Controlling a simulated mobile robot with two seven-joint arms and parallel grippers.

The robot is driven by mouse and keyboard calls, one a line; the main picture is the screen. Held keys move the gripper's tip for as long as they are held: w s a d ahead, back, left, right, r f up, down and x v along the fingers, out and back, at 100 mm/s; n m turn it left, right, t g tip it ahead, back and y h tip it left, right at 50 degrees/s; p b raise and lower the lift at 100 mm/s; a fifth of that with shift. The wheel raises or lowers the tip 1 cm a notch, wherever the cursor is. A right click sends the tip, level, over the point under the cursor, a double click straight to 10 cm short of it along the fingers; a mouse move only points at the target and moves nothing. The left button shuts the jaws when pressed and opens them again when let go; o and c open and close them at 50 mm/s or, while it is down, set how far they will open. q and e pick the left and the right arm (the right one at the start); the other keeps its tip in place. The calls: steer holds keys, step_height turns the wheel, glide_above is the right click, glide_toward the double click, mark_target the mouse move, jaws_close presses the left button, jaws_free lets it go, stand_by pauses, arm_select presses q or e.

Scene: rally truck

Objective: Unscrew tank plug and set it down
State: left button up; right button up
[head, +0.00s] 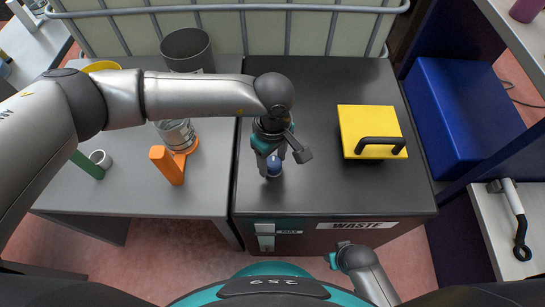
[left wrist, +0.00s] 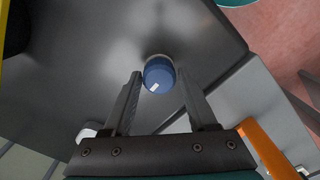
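A blue round cap, likely the plug (head: 274,165), stands on the dark top of the waste cabinet (head: 315,95), left of its middle. My left gripper (head: 273,158) points down at it. In the left wrist view the blue cap (left wrist: 160,75) shows between the tips of my left gripper (left wrist: 160,76). The two fingers are apart, one on each side, with gaps; I cannot tell how deep the cap sits between them. My right gripper (head: 336,254) is low, in front of the cabinet; its fingers are too small to read. A caged white tank (head: 225,32) stands at the back.
A yellow block with a black handle (head: 368,121) sits right of the cap. The cabinet top's front right is clear.

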arm_select(q)
steer(key=shift+o, duration=0.2)
steer(key=m, duration=1.2)
steer(key=shift+d, duration=0.15)
steer(key=c, duration=0.7)
steer(key=n, duration=0.4)
steer(key=shift+c, duration=0.2)
steer(key=n, duration=0.8)
